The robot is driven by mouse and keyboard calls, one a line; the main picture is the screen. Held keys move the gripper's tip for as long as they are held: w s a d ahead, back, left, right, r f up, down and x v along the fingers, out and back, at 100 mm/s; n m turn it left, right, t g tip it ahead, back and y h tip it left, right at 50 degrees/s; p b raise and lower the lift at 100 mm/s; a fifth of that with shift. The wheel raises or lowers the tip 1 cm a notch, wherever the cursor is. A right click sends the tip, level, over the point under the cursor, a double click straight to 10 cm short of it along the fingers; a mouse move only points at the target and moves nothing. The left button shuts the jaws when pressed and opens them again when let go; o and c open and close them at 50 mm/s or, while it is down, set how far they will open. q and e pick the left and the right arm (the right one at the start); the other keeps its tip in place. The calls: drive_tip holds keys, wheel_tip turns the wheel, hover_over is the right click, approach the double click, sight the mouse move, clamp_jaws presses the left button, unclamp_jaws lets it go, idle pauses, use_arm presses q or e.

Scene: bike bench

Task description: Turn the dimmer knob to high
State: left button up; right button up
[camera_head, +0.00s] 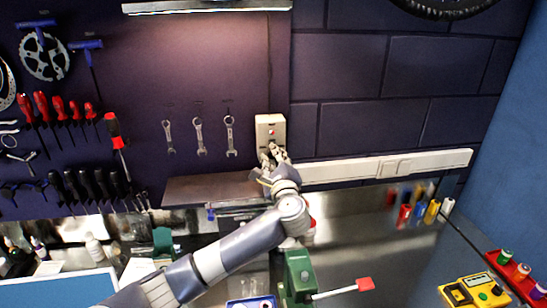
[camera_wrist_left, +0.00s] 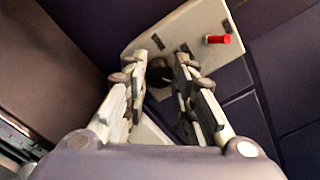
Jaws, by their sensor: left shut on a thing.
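The dimmer (camera_head: 270,125) is a cream box on the dark wall, with a small red part on its face. In the left wrist view the cream plate (camera_wrist_left: 205,20) is tilted, with the red part (camera_wrist_left: 218,39) sticking out and small dark marks beside it. The dark round dimmer knob (camera_wrist_left: 159,72) sits between my fingers. My left gripper (camera_head: 271,154) is at the lower part of the box; in the wrist view its fingers (camera_wrist_left: 158,82) are shut on the knob, partly hiding it. My right gripper is not in view.
A shelf (camera_head: 205,190) is left of my gripper and a white wall trunking (camera_head: 350,170) is to its right. A green vise (camera_head: 298,272) stands below. Wrenches (camera_head: 199,137) hang to the left. A lamp bar (camera_head: 207,6) is above, with a glow on the wall.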

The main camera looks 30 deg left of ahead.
use_arm(q)
drive_tip(key=shift+f, duration=0.2)
drive_tip(key=o, duration=1.1)
drive_tip(key=shift+r, duration=0.1)
drive_tip(key=shift+c, duration=0.2)
drive_tip(key=v, duration=1.2)
drive_tip(key=shift+d, duration=0.1)
